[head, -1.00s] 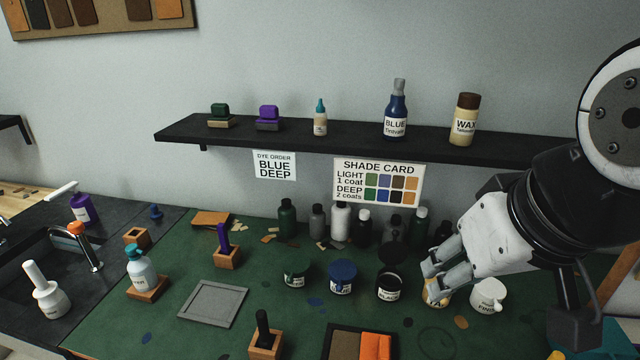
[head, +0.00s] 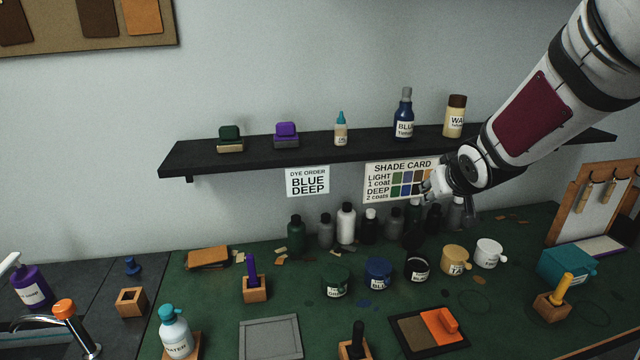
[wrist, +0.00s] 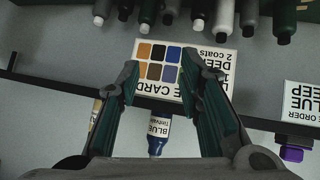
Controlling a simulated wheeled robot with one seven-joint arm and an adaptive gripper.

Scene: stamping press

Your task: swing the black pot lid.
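The black pot (head: 417,270) stands on the green bench mat in a row of small dye pots, between the blue pot (head: 378,273) and the tan pot (head: 455,260). Its dark mouth seems uncovered, and its black lid (head: 413,238) seems to stand raised at the back, hard to separate from the dark bottles behind. My gripper (head: 436,190) is above and behind the pots, in front of the shade card. In the wrist view my gripper (wrist: 160,85) has its two fingers apart with nothing between them. The pot and lid do not show there.
Several bottles (head: 346,222) stand behind the pots against the wall. A black shelf (head: 270,150) with bottles and stamps juts out close to my gripper. A white pot (head: 489,253) and a teal box (head: 567,265) are to the right.

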